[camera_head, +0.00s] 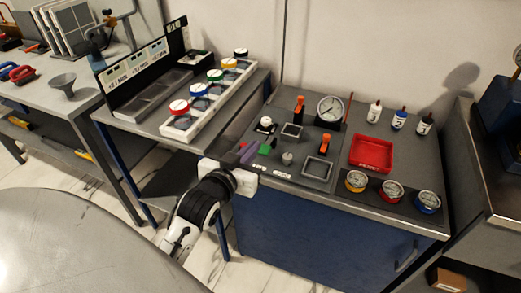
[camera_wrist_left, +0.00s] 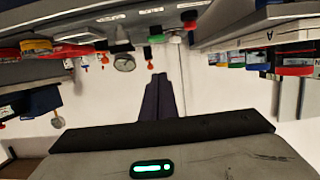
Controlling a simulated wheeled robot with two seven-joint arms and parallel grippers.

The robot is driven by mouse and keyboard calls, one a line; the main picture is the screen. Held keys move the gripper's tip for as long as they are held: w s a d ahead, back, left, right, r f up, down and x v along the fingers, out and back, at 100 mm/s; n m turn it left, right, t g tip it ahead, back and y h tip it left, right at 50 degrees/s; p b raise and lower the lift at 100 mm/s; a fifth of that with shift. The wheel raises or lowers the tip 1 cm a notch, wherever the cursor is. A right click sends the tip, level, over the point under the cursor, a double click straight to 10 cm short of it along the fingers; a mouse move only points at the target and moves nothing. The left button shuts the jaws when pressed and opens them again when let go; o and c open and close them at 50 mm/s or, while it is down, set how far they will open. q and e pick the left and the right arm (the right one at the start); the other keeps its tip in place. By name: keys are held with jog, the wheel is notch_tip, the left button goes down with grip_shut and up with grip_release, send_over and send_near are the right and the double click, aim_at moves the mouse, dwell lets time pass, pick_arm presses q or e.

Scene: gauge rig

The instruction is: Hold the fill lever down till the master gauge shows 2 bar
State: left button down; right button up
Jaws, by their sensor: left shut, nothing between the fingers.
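The large round dial (camera_head: 330,108), apparently the master gauge, stands upright at the back of the blue cabinet's top. It also shows in the left wrist view (camera_wrist_left: 124,62), upside down; its reading is too small to tell. A green part (camera_head: 268,146), possibly a lever handle, is at the panel's left side. Small white labels (camera_head: 267,169) there are unreadable, so I cannot tell which part is the fill lever. My left gripper (camera_head: 249,152) is shut and empty at the panel's left edge, just left of the green part. Its closed dark fingers show in the wrist view (camera_wrist_left: 162,95). My right gripper is not in view.
Two orange handles (camera_head: 325,143) stand on the panel. A red tray (camera_head: 372,153), several bottles (camera_head: 398,119) and three small gauges (camera_head: 391,190) are to the right. A bench with coloured round caps (camera_head: 198,89) is left. Open floor lies between benches.

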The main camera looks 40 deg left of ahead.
aim_at(267, 145)
pick_arm(q)
jog(key=w+f, duration=0.1)
jog(key=w, duration=0.1)
jog(key=w+a+f, duration=0.1)
jog(key=w+f, duration=0.2)
jog(key=shift+w+a, duration=0.2)
jog(key=shift+w, duration=0.1)
jog(key=shift+f+b, duration=0.35)
jog(key=shift+f, duration=0.35)
jog(key=shift+f, duration=0.1)
